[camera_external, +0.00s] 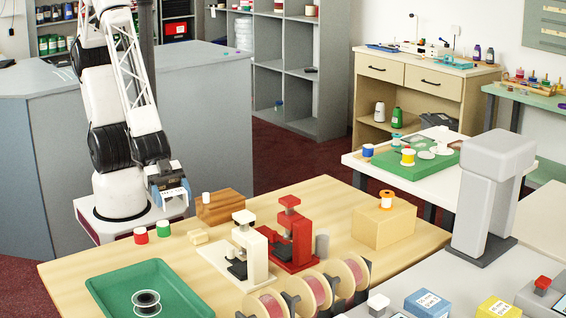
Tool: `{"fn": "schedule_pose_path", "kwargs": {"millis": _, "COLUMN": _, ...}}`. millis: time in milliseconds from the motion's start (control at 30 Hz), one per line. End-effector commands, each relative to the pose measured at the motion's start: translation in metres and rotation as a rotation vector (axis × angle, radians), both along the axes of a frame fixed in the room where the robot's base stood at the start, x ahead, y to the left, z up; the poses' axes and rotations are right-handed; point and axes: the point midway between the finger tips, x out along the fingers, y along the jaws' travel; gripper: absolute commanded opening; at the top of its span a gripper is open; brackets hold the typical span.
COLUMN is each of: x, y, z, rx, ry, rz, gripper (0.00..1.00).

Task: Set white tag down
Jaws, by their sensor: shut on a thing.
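My gripper (170,196) hangs at the left, above the table's back left edge, near the red and green spools. It is shut on a small pale piece, which looks like the white tag (175,191). The tag is small here and partly hidden by the fingers, so its exact shape and tilt cannot be told. It appears held above the table, apart from the things below.
A red spool (140,235) and a green spool (163,229) stand below my gripper. A wooden block (222,208) is to the right, with white and red presses (292,238) beyond. A green tray (185,290) holds a black spool. Bare wood (325,200) lies at back centre.

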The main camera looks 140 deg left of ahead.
Motion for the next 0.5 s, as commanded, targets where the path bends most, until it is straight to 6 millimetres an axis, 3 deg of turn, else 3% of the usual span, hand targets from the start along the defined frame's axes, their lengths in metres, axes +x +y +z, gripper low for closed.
{"fn": "schedule_pose_path", "kwargs": {"millis": 200, "x": -0.038, "y": 0.035, "z": -0.017, "rx": -0.004, "ry": 0.001, "rz": 0.06, "gripper": 0.47}}
{"fn": "schedule_pose_path", "kwargs": {"millis": 500, "x": -0.082, "y": 0.066, "z": -0.037, "rx": -0.011, "ry": 0.003, "rz": 0.122, "gripper": 0.47}}
